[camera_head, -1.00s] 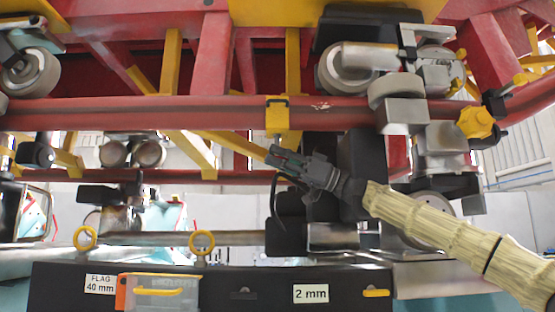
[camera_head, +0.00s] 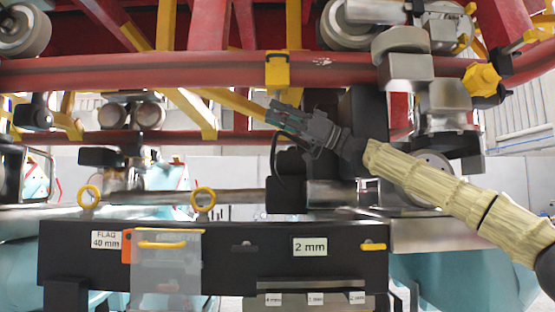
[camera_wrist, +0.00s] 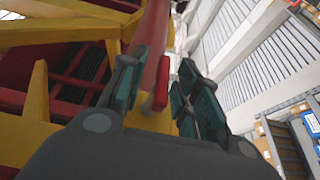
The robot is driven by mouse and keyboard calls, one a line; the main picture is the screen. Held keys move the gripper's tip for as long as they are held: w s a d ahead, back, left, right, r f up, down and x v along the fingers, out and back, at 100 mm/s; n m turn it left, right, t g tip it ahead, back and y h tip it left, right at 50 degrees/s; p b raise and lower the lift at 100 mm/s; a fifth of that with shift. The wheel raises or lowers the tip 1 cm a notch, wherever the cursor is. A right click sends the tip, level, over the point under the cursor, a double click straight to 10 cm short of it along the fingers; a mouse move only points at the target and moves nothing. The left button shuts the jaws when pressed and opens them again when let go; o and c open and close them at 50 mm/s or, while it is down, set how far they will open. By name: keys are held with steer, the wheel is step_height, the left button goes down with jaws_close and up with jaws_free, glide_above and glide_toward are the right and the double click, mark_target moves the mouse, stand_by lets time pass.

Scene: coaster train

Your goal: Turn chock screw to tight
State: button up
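A yellow star-shaped knob (camera_head: 482,80) sits at the right end of the red rail in the head view. A yellow clamp (camera_head: 277,72) grips the same rail further left; I cannot tell which of them carries the chock screw. My gripper (camera_head: 273,114) is below the clamp, pointing up and left, apart from the knob. In the wrist view my gripper (camera_wrist: 158,82) has its two dark green fingers spread, with nothing held. Beyond and between them show a yellow block (camera_wrist: 150,118) and a small red piece (camera_wrist: 161,84).
The red rail (camera_head: 180,73) and yellow struts (camera_head: 192,112) are close above and behind my gripper. Wheels and metal brackets (camera_head: 405,68) stand at the right. Below is a black bench (camera_head: 220,250) with labels, two yellow rings and a clear orange-edged box (camera_head: 165,262).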

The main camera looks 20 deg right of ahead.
steer(key=shift+m+t+h, duration=0.3)
steer(key=shift+m+t, duration=0.1)
steer(key=shift+t, duration=0.3)
